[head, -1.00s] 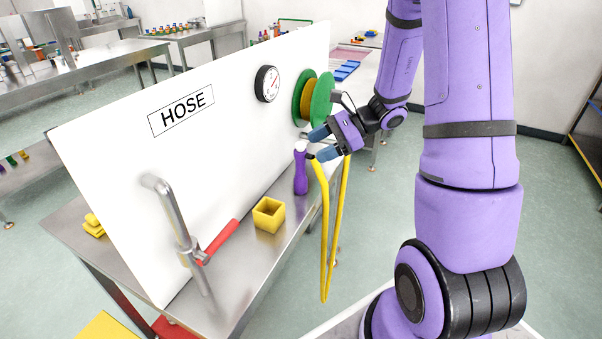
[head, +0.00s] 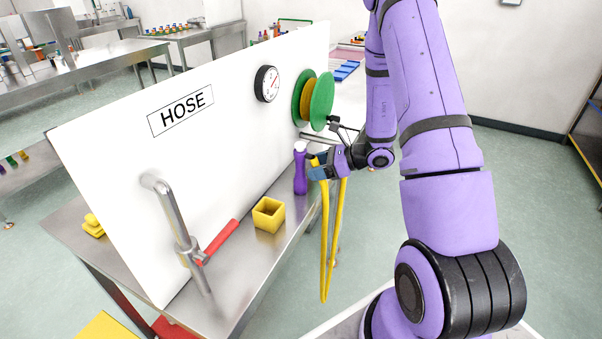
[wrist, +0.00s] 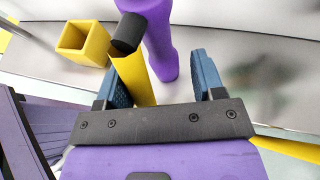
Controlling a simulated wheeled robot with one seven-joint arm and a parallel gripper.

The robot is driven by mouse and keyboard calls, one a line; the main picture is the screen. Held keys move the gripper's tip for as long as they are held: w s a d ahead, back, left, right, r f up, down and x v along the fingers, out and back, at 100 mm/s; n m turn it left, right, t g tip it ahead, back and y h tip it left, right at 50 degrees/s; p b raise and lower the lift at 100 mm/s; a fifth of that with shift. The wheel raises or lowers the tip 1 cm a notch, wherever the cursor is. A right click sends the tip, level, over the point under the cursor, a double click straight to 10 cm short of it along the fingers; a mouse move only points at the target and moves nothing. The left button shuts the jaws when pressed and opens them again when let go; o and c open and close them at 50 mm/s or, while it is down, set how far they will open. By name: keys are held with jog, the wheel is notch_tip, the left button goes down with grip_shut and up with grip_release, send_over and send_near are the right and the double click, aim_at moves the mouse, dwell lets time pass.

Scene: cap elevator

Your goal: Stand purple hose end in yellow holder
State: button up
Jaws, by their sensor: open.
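The purple hose end (head: 300,175) stands upright on the metal table, close to its right edge. In the wrist view the purple hose end (wrist: 160,45) lies just ahead of the fingers. A black collar (wrist: 127,33) joins it to the yellow hose (head: 324,235), which hangs in a loop off the table edge. The square yellow holder (head: 268,215) is open-topped and empty, in front of the hose end; it also shows in the wrist view (wrist: 84,42). My gripper (head: 314,167) is open beside the hose end on its right. The hose passes partly behind the left finger in the wrist view.
A white panel (head: 120,165) marked HOSE stands along the table (head: 240,265), behind the hose end. It carries a gauge (head: 267,84) and a green reel (head: 320,100). A metal pipe with a red lever (head: 220,240) is at the front.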

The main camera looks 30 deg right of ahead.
aim_at(301, 171)
jog(key=shift+x, duration=2.65)
jog(key=shift+s+f, duration=0.1)
jog(key=c, duration=1)
